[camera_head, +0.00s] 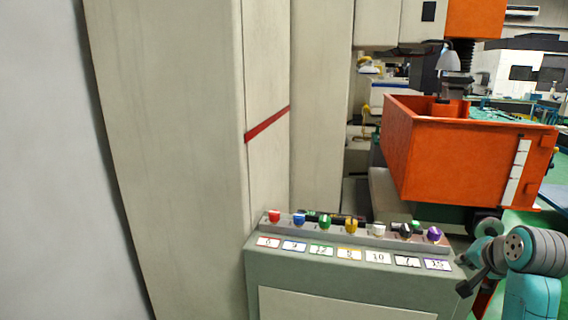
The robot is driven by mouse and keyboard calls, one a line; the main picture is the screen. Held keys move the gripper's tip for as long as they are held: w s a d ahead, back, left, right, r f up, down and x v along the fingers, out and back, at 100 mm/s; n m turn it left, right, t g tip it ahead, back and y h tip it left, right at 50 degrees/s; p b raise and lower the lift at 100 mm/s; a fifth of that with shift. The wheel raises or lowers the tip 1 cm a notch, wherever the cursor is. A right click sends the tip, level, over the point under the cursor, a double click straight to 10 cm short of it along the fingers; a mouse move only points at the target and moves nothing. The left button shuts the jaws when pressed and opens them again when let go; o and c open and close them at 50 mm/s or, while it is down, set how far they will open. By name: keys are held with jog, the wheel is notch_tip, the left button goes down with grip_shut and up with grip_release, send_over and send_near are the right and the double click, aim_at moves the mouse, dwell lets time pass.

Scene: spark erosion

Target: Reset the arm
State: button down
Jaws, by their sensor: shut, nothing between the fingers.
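My arm (538,252), teal with grey joints, is folded at the lower right of the head view. My gripper (465,288), dark and small in the picture, is at the end of it, pointing down and to the left. It is shut and empty. It is beside the right end of the grey-green control panel (340,277) and appears apart from it, though the gap is hard to judge. The rest of the arm is cut off by the picture's edge.
Several coloured knobs, such as the red knob (274,216) and purple knob (434,234), line the panel's top above numbered labels. An orange tank (450,165) stands behind my arm. A tall beige machine column (180,150) fills the left. Green floor shows at right.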

jog(key=s+a+f+n+t, duration=0.1)
jog(key=s+a+f, duration=0.3)
jog(key=f, duration=0.5)
jog(key=s+a+f+n, duration=0.1)
jog(key=a+f, duration=0.4)
jog(key=f, duration=0.4)
jog(key=s+a+f+n+t, duration=0.2)
jog(key=s+a+f, duration=0.6)
jog(key=s+f, duration=0.3)
jog(key=s+a+n+t, duration=0.1)
jog(key=s+a+n, duration=0.15)
jog(key=s, duration=0.65)
jog(key=s+a+n, duration=0.1)
jog(key=s+a, duration=0.3)
jog(key=s, duration=0.5)
jog(key=s+a+r+n+t, duration=0.1)
jog(key=s+r, duration=0.3)
jog(key=s, duration=0.3)
jog(key=s+a+r+n+y, duration=0.1)
jog(key=s+a+r+n, duration=0.1)
jog(key=s+r, duration=0.3)
jog(key=s, duration=0.3)
jog(key=shift+s+r+t+y, duration=0.15)
jog(key=shift+t+y, duration=0.15)
jog(key=shift+t, duration=0.1)
jog(key=shift+n, duration=0.25)
